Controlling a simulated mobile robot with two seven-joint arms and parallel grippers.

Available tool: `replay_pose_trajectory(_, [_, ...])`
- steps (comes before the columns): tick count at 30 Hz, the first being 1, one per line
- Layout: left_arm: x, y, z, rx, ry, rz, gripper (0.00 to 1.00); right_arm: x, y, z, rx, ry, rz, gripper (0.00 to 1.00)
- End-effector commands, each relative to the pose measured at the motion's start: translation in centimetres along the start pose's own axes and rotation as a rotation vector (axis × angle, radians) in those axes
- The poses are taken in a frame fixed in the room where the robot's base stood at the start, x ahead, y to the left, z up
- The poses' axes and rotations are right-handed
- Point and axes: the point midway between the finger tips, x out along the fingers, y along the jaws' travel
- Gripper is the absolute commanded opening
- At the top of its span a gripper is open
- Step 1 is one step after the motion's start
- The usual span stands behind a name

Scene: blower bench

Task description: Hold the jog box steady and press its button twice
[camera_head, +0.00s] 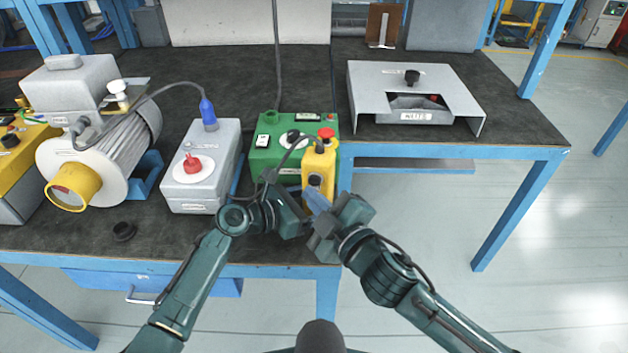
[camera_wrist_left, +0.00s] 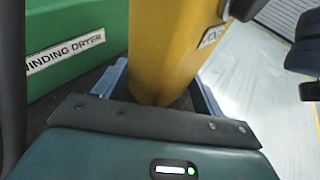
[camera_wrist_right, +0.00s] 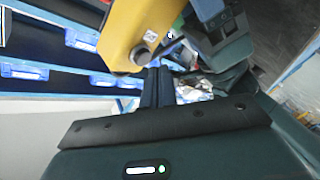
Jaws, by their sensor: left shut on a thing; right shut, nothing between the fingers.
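The yellow jog box (camera_head: 320,160) stands upright in front of the green winding dryer (camera_head: 270,150), with a red button on top and a dark button (camera_head: 315,181) low on its face. My left gripper (camera_head: 300,196) is shut on the jog box; the left wrist view shows the yellow body (camera_wrist_left: 165,50) between its fingers. My right gripper (camera_head: 316,200) is shut and empty, its blue fingertips just below the dark button. In the right wrist view the closed fingers (camera_wrist_right: 157,85) are close to the box's button face (camera_wrist_right: 140,50); whether they touch is unclear.
A grey box with a red knob (camera_head: 192,166) stands left of the dryer, beside a blower motor (camera_head: 100,145). A cable hangs over the dryer.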

Motion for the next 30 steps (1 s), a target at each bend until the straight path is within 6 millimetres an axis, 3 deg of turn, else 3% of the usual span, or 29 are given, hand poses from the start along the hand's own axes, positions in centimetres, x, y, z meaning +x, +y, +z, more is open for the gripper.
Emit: replay_pose_trajectory(30, [0.00,0.00,0.02,0.000,0.000,0.000,0.57,0.62,0.48,0.41,0.000,0.001,0.001,0.00])
